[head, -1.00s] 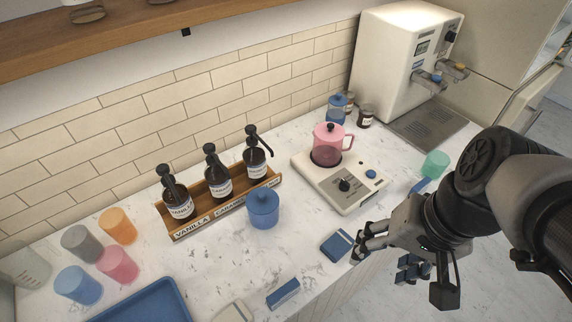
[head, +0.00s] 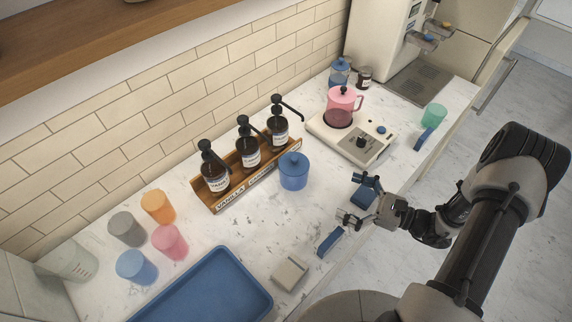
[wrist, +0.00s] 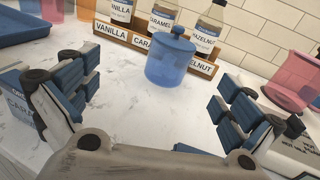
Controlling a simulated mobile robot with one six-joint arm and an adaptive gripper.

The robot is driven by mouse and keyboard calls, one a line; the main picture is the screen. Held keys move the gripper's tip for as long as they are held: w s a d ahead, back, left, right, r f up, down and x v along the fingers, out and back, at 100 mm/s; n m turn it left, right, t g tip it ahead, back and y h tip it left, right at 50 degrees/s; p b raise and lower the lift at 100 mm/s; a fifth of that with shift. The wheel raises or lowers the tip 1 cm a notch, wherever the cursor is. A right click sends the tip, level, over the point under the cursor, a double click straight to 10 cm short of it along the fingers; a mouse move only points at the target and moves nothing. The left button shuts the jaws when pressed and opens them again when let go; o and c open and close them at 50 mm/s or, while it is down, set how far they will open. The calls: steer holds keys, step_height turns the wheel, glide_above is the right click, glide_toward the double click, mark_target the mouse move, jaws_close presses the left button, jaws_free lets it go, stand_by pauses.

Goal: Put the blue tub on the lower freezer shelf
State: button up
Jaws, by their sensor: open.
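The blue tub (head: 293,172), round with a knobbed lid, stands upright on the marble counter (head: 250,215), in front of the syrup rack. In the wrist view the tub (wrist: 170,64) is straight ahead, between and beyond my open fingers. My gripper (head: 357,199) is open and empty near the counter's front edge, to the right of the tub and pointing at it, not touching it. No freezer shelf is clearly in view; a tall cabinet with a bar handle (head: 494,86) is at the far right.
Behind the tub is a wooden rack (head: 224,204) of syrup bottles. A pink pot (head: 341,110) sits on a white appliance (head: 352,142) to the right. Small dark blue (head: 329,241) and beige (head: 290,273) blocks lie near the front edge. Cups and a blue tray (head: 205,290) occupy the left.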

mark_target(306, 176)
steer(key=shift+w+d+f+m+t+h, duration=0.1)
steer(key=shift+d+f+m+t+h, duration=0.05)
steer(key=shift+f+m+t, duration=0.35)
steer(key=shift+w+d+f+m+t+h, duration=0.15)
steer(key=shift+f+m+t, duration=0.15)
steer(key=shift+f+t, duration=0.25)
steer(key=shift+a+f, duration=0.15)
steer(key=shift+f, duration=0.1)
steer(key=x, duration=1.1)
steer(key=shift+b, duration=0.3)
steer(key=shift+b+x, duration=0.35)
steer(key=shift+x, duration=2.7)
steer(key=shift+w+f, duration=0.1)
steer(key=shift+w, duration=0.1)
